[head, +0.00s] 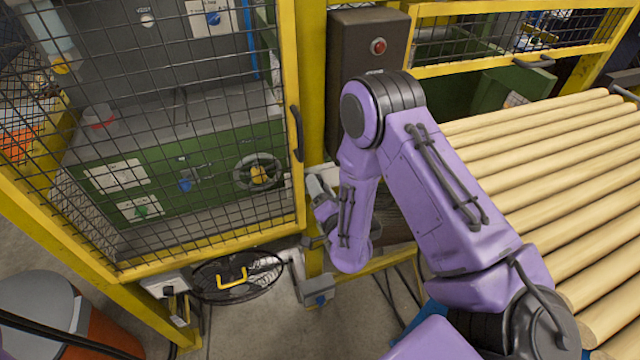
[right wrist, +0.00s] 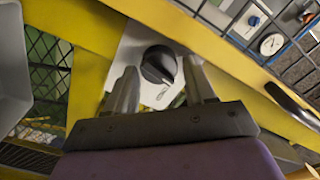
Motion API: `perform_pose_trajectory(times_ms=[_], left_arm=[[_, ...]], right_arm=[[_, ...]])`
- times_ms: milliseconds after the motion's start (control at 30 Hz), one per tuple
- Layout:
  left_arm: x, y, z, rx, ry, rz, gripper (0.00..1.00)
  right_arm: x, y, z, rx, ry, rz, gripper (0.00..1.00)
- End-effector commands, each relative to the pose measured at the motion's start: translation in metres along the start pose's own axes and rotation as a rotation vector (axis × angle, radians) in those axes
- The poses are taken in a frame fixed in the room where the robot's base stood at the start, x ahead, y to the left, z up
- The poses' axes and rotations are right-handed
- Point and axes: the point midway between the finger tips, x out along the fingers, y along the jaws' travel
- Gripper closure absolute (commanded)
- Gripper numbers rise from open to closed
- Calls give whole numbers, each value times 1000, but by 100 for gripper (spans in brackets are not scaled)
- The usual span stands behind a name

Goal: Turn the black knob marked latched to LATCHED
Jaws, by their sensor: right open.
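In the right wrist view, the round black knob (right wrist: 158,65) sits on a pale plate (right wrist: 130,52) fixed to yellow framing. A raised grip bar runs across the knob, and a small mark below it is too small to read. My right gripper (right wrist: 160,85) is open, with one finger on each side of the knob's lower part. I cannot tell whether the fingers touch it. In the head view, my right gripper (head: 318,190) is at the yellow post, partly behind my purple arm, and the knob is hidden there. My left gripper is not in view.
A yellow-framed mesh door (head: 150,130) with a dark handle (head: 296,133) stands left of the post. A dark box with a red button (head: 378,46) is on the post above my arm. A roller conveyor (head: 560,160) lies to the right. A round black mesh item (head: 238,276) is below the door.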

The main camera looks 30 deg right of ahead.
Motion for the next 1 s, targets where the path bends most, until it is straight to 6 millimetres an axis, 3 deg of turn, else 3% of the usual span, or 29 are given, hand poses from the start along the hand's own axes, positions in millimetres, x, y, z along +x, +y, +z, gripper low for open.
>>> perform_pose_trajectory(times_ms=[267, 400, 767, 1000], left_arm=[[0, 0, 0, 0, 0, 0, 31], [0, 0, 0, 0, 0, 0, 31], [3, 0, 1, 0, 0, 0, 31], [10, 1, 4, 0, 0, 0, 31]], right_arm=[[3, 1, 1, -1, -1, 1, 46], [2, 1, 0, -1, -1, 1, 87], [2, 2, 1, 52, 0, 1, 87], [2, 3, 1, 205, 1, 2, 87]])
